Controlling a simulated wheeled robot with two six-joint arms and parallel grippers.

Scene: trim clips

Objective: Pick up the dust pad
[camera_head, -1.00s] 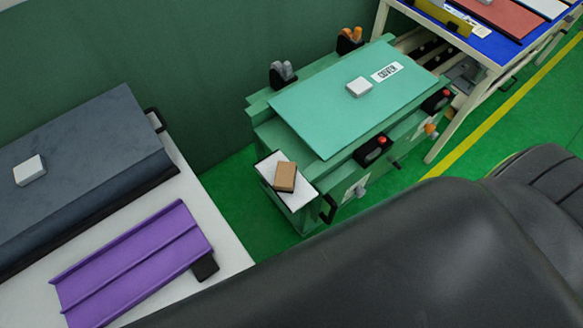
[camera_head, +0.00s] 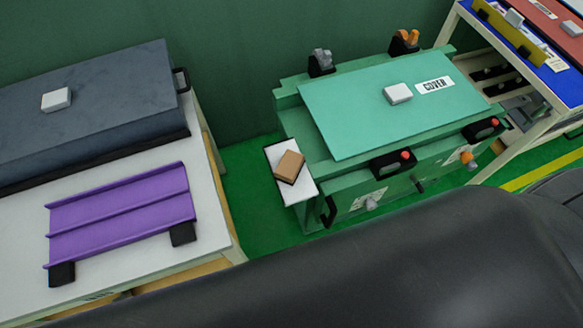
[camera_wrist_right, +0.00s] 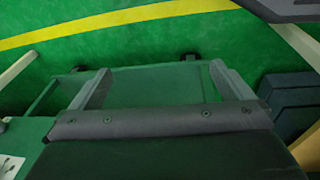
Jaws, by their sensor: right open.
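A tan-brown block with a pale edge, which looks like the dust pad (camera_head: 289,167), lies at an angle on a small white-topped shelf (camera_head: 303,189) at the left end of the green machine. In the right wrist view my right gripper (camera_wrist_right: 160,66) has its two grey fingers wide apart with nothing between them. The pad cannot be made out in that view. My left gripper is in neither view.
The green machine (camera_head: 350,130) carries a white block (camera_head: 397,93) and a "COVER" label. A white table (camera_head: 215,215) at left holds a dark panel (camera_head: 110,110) and a purple ribbed tray (camera_head: 120,215). A blue-topped bench (camera_head: 560,82) stands at right.

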